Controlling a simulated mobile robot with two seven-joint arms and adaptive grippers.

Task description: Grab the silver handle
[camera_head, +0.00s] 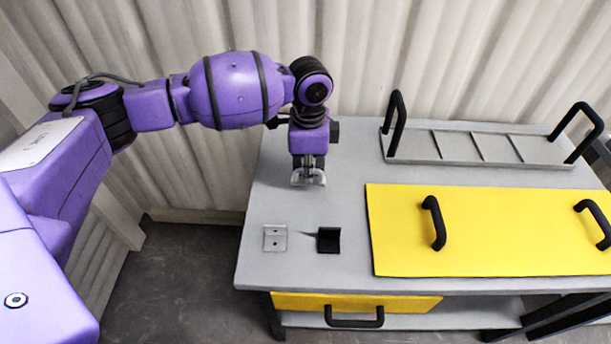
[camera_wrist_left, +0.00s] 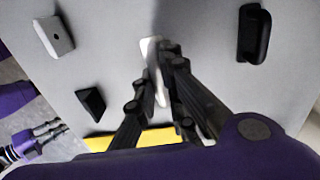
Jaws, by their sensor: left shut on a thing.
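The silver handle (camera_head: 318,181) is a small pale metal piece on the grey tabletop. In the left wrist view the handle (camera_wrist_left: 149,50) is a light bar between the fingertips. My left gripper (camera_head: 309,172) points straight down and is shut on it; the fingers (camera_wrist_left: 162,80) hide part of it. My right gripper (camera_wrist_left: 50,132) shows only at the left edge of the left wrist view, beside the table; its finger gap is too small to judge.
A silver bracket (camera_head: 275,237) and a black bracket (camera_head: 329,240) are near the table's front-left edge. A yellow panel (camera_head: 480,245) with black handles covers the right. A grey tray (camera_head: 470,145) with upright black handles stands behind it. A black handle (camera_wrist_left: 254,34) also shows in the wrist view.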

